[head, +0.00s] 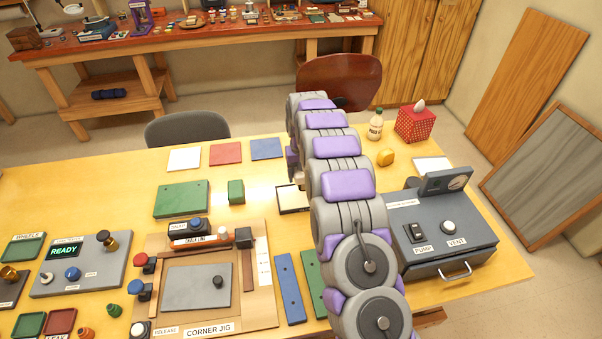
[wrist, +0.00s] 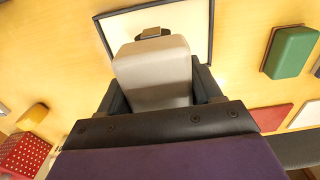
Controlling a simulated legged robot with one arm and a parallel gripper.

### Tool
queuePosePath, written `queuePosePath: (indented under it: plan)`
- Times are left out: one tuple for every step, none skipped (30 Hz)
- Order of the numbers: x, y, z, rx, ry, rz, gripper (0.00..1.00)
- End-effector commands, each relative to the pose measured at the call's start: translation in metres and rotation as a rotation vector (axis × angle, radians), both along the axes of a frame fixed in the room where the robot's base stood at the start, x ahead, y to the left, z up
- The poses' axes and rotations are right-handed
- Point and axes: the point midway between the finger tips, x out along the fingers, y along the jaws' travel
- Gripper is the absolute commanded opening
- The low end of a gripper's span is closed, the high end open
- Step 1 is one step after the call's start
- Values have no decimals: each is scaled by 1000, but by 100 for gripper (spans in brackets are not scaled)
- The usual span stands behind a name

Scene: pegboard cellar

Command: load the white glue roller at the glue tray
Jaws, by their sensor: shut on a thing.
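My gripper (wrist: 158,92) shows in the wrist view with its dark fingers shut on either side of a pale grey-white block, which appears to be the white glue roller (wrist: 153,72). A small dark piece shows at its far end. Beyond it lies a white tray with a dark rim, apparently the glue tray (wrist: 197,32). The roller's end overlaps the tray in this view; I cannot tell whether they touch.
A grey pump box (head: 450,232) stands right of my arm. The corner jig (head: 258,300) is at front centre. A green block (head: 236,191) stands left of the tray. A yellow object (head: 386,157), bottle (head: 375,127) and red dotted box (head: 414,124) stand behind right.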

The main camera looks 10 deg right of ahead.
Motion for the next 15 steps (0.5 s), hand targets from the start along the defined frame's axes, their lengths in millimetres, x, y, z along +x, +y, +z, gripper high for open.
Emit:
queuePosePath:
  plan:
    - [1, -1, -1, -1, -1, -1, 36]
    - [2, -1, -2, -1, -1, -2, 36]
    - [2, -1, -3, -1, -2, -2, 36]
    - [2, -1, -4, -2, -2, -2, 36]
    - [2, -1, -5, -2, -2, -2, 36]
    - [2, -1, -7, -2, -1, -1, 36]
    - [2, 0, -9, -2, -1, -1, 36]
    - [2, 0, -11, -2, -1, -1, 36]
    - [2, 0, -14, -2, -2, -1, 36]
    - [2, 0, -17, -2, -2, -1, 36]
    - [2, 0, -19, -2, -2, -1, 36]
    - [2, 0, -23, -2, -2, -1, 36]
    - [2, 0, -26, -2, -2, -1, 36]
    - [2, 0, -29, -2, -2, -1, 36]
    - [2, 0, -34, -2, -2, -1, 36]
